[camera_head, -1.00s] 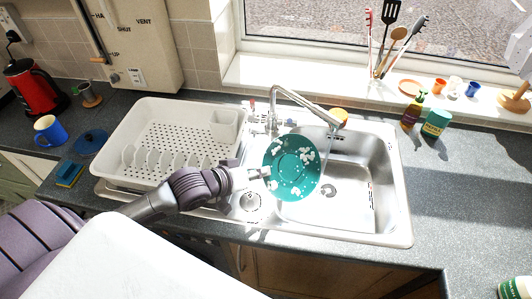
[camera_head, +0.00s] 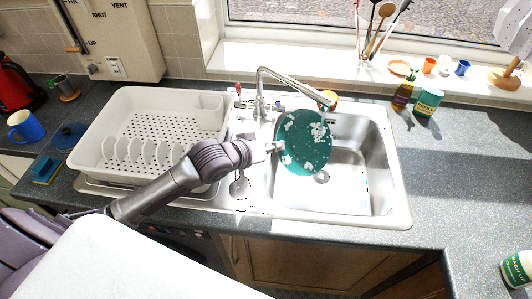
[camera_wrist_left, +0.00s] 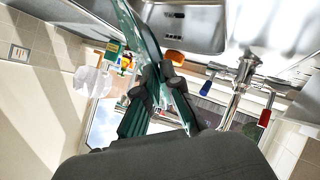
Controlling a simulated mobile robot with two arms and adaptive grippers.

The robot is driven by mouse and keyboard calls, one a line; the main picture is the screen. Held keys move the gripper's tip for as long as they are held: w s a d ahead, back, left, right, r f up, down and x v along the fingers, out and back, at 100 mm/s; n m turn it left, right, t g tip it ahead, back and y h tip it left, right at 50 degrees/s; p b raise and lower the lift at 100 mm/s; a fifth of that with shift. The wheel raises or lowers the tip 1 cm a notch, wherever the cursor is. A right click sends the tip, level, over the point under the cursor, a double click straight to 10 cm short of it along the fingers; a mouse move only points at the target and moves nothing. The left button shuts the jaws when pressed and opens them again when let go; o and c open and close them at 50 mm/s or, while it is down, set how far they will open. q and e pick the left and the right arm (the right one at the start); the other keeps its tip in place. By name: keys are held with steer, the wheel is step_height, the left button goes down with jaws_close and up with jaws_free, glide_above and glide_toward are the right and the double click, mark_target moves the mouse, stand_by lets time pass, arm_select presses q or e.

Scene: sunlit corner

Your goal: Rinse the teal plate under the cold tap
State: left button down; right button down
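The teal plate (camera_head: 308,158) is tilted over the sink basin (camera_head: 376,170), with white foam-like patches on its face. My left gripper (camera_head: 279,147) is shut on its left edge; the left wrist view shows the fingers (camera_wrist_left: 160,88) on either side of the thin plate (camera_wrist_left: 148,38). The plate's upper part is below the spout of the tap (camera_head: 290,78). A thin pale streak, apparently water, runs from the spout to the foam there. The tap has a red handle (camera_head: 238,89) and a blue handle (camera_wrist_left: 207,87). My right gripper is not in view.
A white dish rack (camera_head: 115,112) stands left of the sink. A blue mug (camera_head: 27,127) and a sponge (camera_head: 46,170) lie further left. The right counter is mostly clear.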

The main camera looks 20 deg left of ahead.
mark_target(300, 140)
arm_select(q)
steer(key=shift+w+d+f+b, duration=0.2)
steer(key=shift+w+d, duration=0.15)
steer(key=shift+w, duration=0.25)
steer(key=shift+w+d+f+b, duration=0.15)
steer(key=shift+w+d, duration=0.2)
steer(key=shift+w, duration=0.25)
steer(key=shift+w+d+f, duration=0.2)
steer(key=shift+w+d, duration=0.35)
steer(key=shift+w, duration=0.35)
steer(key=shift+w+d+f, duration=0.2)
steer(key=shift+w+d, duration=0.3)
steer(key=shift+w, duration=0.35)
steer(key=shift+s, duration=0.4)
steer(key=s+p, duration=0.1)
steer(key=s, duration=0.1)
steer(key=s+p, duration=0.1)
steer(key=s, duration=0.1)
steer(key=shift+s+d+r+p, duration=0.1)
steer(key=shift+d+p, duration=0.1)
steer(key=shift+p, duration=0.2)
steer(key=shift+s+d+p, duration=0.1)
steer(key=shift+s+p, duration=0.8)
steer(key=shift+s, duration=1.15)
